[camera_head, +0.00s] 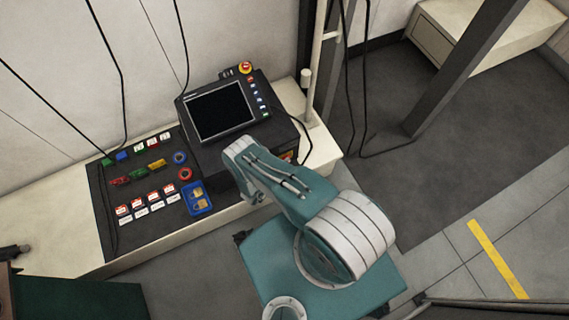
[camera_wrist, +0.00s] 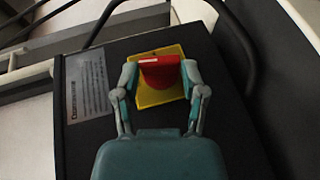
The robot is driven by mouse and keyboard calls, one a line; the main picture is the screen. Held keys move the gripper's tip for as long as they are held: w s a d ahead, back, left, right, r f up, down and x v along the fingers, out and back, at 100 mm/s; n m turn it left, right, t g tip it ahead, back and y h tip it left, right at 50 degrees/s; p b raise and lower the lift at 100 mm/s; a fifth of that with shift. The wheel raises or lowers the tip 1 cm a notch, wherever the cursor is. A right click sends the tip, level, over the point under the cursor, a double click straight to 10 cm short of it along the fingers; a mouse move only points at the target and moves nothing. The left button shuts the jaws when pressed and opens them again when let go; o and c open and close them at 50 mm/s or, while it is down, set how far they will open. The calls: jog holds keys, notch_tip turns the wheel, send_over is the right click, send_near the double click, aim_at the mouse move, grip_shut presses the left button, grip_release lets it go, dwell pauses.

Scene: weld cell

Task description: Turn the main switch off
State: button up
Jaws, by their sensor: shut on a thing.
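The main switch, a red rotary handle (camera_wrist: 161,72) on a square yellow plate (camera_wrist: 147,98), shows in the upper middle of the wrist view. The plate is fixed to a dark panel and looks slightly tilted in the picture. My gripper (camera_wrist: 160,80) has one finger on each side of the red handle and is shut on it. The tips hide the handle's sides, and I cannot read the switch's position marks. In the head view my teal and white arm reaches to the dark console, and the gripper and switch are hidden.
A grey label plate (camera_wrist: 87,84) sits left of the switch, and a black cable loops above it. In the head view a screen (camera_head: 222,110) and a red emergency button (camera_head: 245,68) top the console. A blue tray (camera_head: 197,209) and several tags lie on the dark mat (camera_head: 122,236).

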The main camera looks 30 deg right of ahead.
jog(key=shift+f, duration=0.15)
jog(key=o, duration=1.1)
jog(key=shift+o, duration=0.2)
jog(key=shift+a, duration=0.1)
jog(key=v, duration=1.2)
